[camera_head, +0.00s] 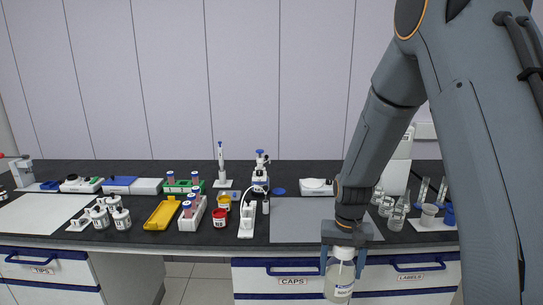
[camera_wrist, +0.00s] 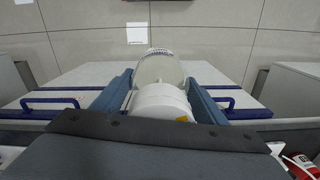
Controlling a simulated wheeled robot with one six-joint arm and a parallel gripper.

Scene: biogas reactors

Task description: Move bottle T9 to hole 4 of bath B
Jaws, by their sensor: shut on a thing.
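My gripper (camera_head: 343,254) hangs in front of the bench's front edge, at the right of the head view. It is shut on a clear bottle (camera_head: 340,281) with a white cap and a label too small to read. The bottle hangs upright below the bench top, before the drawers. In the wrist view the bottle (camera_wrist: 158,68) and its white cap (camera_wrist: 161,102) sit between the two blue-grey fingers (camera_wrist: 160,95). I cannot tell from the label whether it is T9. No bath with numbered holes can be made out in either view.
The dark bench top (camera_head: 290,187) carries a grey mat (camera_head: 300,222), a yellow tray (camera_head: 163,212), a white tube rack (camera_head: 192,214), white-capped bottles (camera_head: 121,218) at left and clear glassware (camera_head: 396,218) at right. Drawers marked CAPS (camera_head: 292,281) and LABELS (camera_head: 412,277) have protruding blue handles.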

